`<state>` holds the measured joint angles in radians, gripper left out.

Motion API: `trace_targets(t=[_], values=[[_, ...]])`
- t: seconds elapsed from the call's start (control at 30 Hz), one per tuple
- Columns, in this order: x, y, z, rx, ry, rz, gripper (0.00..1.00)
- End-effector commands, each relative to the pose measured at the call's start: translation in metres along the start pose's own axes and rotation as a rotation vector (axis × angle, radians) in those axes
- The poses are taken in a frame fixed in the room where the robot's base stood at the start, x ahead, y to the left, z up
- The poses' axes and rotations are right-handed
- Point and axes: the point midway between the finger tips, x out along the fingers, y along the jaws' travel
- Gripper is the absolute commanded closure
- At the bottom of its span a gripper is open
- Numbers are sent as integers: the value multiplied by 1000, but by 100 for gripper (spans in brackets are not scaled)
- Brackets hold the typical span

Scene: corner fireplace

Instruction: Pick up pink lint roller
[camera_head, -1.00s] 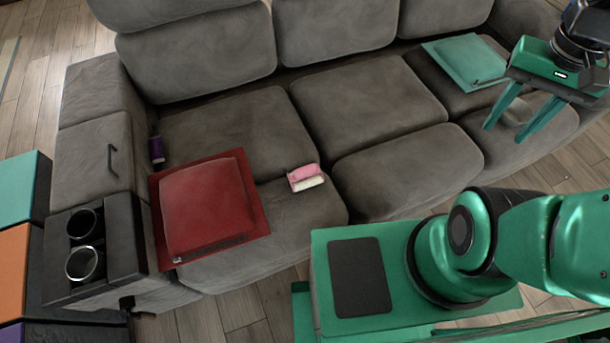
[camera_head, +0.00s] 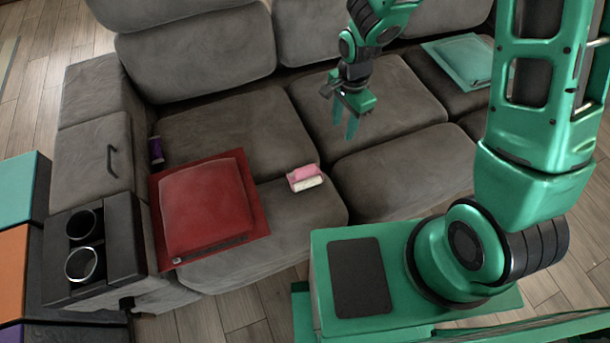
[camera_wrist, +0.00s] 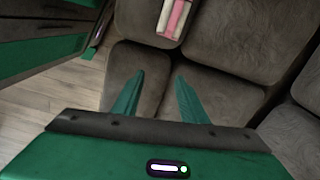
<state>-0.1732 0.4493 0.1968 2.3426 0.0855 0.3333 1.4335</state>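The pink lint roller (camera_head: 305,178), pink with a white side, lies on the grey sofa seat, just right of the red cushion. In the wrist view the lint roller (camera_wrist: 172,18) is at the top edge, beyond my fingertips and partly cut off. My gripper (camera_head: 345,130) hangs above the sofa seat, up and to the right of the roller in the head view, with its fingers pointing down. In the wrist view my gripper (camera_wrist: 160,80) is open, with nothing between its two green fingers.
The red cushion (camera_head: 205,205) lies on the left seat, close to the roller. A teal cushion (camera_head: 465,60) lies on the right seat. Cup holders (camera_head: 84,240) are at the sofa's left end. The middle seats are mostly clear.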

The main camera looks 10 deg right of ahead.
Motion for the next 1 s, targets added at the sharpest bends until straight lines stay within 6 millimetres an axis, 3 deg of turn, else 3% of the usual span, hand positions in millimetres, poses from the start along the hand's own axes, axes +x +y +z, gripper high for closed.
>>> trace_targets(t=[0.1, 0.2, 0.33, 0.8, 1.0], values=[[37, -13, 42, 64, -46, 2, 61], [58, -19, 70, 115, -77, 1, 61], [74, -22, 93, 161, -104, 1, 61], [125, -24, 105, 179, -113, 2, 61], [136, -24, 106, 179, -112, 1, 61]])
